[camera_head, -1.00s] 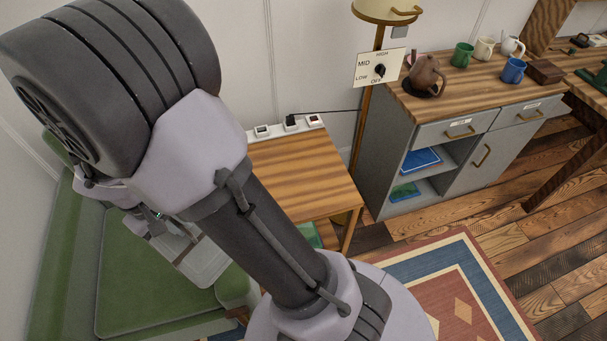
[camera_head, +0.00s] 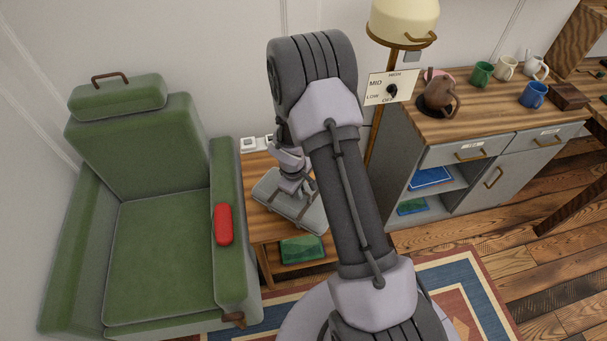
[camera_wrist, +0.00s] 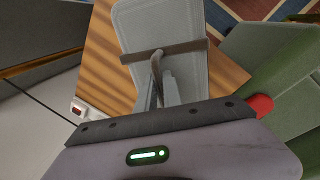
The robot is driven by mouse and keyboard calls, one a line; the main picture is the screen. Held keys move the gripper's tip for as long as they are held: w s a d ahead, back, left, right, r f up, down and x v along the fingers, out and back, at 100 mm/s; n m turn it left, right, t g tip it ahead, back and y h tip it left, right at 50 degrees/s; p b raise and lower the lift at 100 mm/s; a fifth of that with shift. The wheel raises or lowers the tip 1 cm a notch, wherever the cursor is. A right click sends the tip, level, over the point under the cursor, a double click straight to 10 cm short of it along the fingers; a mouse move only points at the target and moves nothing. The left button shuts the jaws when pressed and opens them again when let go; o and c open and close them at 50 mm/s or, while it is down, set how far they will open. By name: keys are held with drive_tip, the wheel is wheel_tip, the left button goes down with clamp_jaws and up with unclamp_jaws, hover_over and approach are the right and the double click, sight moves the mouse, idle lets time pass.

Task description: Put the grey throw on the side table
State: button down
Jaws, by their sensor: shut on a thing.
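The grey throw (camera_head: 312,218) is a folded bundle with a brown strap. It also shows in the wrist view (camera_wrist: 140,22), with the strap across it. My gripper (camera_head: 297,190) is shut on the throw at its strap; in the wrist view the fingers (camera_wrist: 157,80) meet there. The wooden side table (camera_head: 262,228) lies under the throw, and its striped top also shows in the wrist view (camera_wrist: 100,62). I cannot tell whether the throw touches the tabletop. My arm hides the right part of the table.
A green armchair (camera_head: 155,250) stands left of the table, with a red roll (camera_head: 223,225) on its armrest. A green item (camera_head: 302,249) lies on the lower shelf. A lamp (camera_head: 402,22) and a grey cabinet (camera_head: 400,160) stand to the right. White sockets (camera_head: 248,144) line the back.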

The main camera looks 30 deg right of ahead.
drive_tip(key=w+d+f+b, duration=0.3)
drive_tip(key=w+d+f, duration=0.1)
drive_tip(key=w, duration=0.4)
drive_tip(key=shift+w+d+f, duration=0.15)
drive_tip(key=shift+d+f, duration=0.05)
drive_tip(key=shift+d, duration=0.45)
drive_tip(key=shift+f+b, duration=0.25)
drive_tip(key=shift+b, duration=0.1)
drive_tip(key=c, duration=1.5)
unclamp_jaws()
drive_tip(key=shift+r, duration=0.1)
drive_tip(key=shift+r, duration=0.1)
